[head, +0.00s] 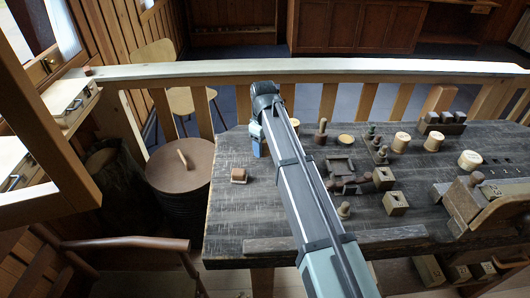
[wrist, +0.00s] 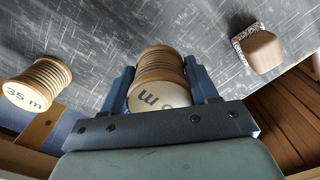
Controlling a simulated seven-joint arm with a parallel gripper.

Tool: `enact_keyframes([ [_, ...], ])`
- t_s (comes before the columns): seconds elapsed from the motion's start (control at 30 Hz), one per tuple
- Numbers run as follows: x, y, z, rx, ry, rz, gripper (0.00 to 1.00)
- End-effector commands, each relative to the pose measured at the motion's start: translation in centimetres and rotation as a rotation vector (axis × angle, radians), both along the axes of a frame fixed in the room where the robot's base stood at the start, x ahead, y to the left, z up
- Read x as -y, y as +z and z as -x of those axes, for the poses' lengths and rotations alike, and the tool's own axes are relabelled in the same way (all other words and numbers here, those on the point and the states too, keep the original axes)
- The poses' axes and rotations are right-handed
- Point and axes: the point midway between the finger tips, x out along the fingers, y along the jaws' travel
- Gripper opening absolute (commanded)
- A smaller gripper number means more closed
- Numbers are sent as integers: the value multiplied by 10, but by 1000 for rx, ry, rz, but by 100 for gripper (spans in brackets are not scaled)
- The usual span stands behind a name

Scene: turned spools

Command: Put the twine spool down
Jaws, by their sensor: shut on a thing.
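The twine spool (wrist: 160,72), with ribbed tan winding and a pale printed end, sits between the blue fingers of my gripper (wrist: 158,80) in the wrist view. The fingers are shut on it, one on each side. In the head view my gripper (head: 258,140) is over the far left part of the dark workbench (head: 225,220); the held spool is hidden there by the arm. Whether the spool touches the bench top cannot be told.
A second spool marked "35 m" (wrist: 38,85) is left of my gripper. A small wooden block (head: 239,175) stands near the bench's left edge, also in the wrist view (wrist: 262,50). Pale spools (head: 401,142) and turned pieces crowd the bench's right side. The front left is clear.

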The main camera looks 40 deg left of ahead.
Motion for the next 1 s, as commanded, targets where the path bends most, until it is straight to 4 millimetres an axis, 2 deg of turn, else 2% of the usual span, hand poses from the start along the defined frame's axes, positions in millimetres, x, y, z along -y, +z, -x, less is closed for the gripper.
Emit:
enact_keyframes([
  [0.27, 0, -31, 0, -1, 0, 1, 27],
  [0.67, 0, -35, 0, -1, 1, 1, 27],
  [0.7, 0, -35, 0, 0, 1, 1, 61],
  [0.93, 0, -34, 0, 0, 1, 1, 84],
  [1.0, 0, -34, 0, 0, 1, 1, 84],
])
